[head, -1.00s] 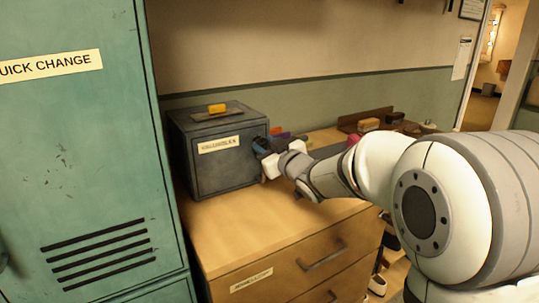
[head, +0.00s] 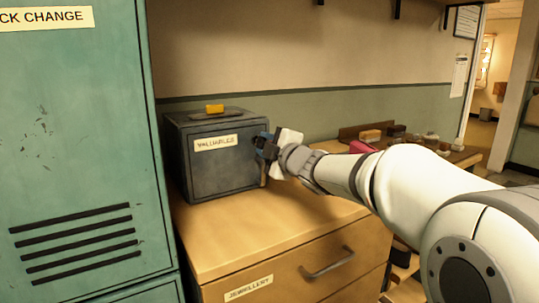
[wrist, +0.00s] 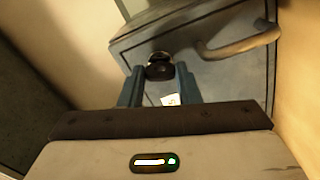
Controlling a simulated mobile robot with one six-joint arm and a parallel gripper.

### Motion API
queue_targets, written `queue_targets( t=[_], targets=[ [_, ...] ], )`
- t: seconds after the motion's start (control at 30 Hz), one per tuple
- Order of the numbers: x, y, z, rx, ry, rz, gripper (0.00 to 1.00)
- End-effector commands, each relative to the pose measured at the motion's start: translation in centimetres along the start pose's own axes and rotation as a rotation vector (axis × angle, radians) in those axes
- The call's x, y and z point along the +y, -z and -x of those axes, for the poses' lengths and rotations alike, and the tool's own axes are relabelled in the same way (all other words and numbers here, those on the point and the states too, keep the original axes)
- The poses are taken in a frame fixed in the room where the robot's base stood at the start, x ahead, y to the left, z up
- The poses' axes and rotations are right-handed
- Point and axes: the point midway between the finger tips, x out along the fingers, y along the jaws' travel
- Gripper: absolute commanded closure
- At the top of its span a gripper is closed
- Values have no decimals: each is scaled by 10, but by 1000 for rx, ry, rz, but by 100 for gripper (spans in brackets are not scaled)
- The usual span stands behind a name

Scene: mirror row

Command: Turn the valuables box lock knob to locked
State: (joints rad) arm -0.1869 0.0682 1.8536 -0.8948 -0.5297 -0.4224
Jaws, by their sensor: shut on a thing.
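The valuables box (head: 225,172) is a dark grey metal box labelled VALUABLES, standing on the wooden drawer unit. My gripper (head: 264,146) is at the box's right side, near its front corner. In the wrist view, the round black lock knob (wrist: 159,67) sits between the two blue fingertips of my gripper (wrist: 160,79), which is shut on it. A bent lever handle (wrist: 240,41) shows on the same box face (wrist: 205,25), right of the knob. The fingers hide part of the knob and any lock marking is too small to read.
A yellow item (head: 214,108) lies on the box top. A green locker (head: 75,150) stands close on the left. The drawer unit's top (head: 290,215) is bare in front of the box. Small items and a dark tray (head: 400,138) stand at the back right.

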Motion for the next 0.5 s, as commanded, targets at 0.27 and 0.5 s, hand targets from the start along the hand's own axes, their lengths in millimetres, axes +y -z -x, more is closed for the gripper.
queue_targets(
  t=[0.27,0.5],
  targets=[
    [-1,-1,0,-2,-3,200,93],
    [0,-1,0,-2,-2,301,93]
  ],
)
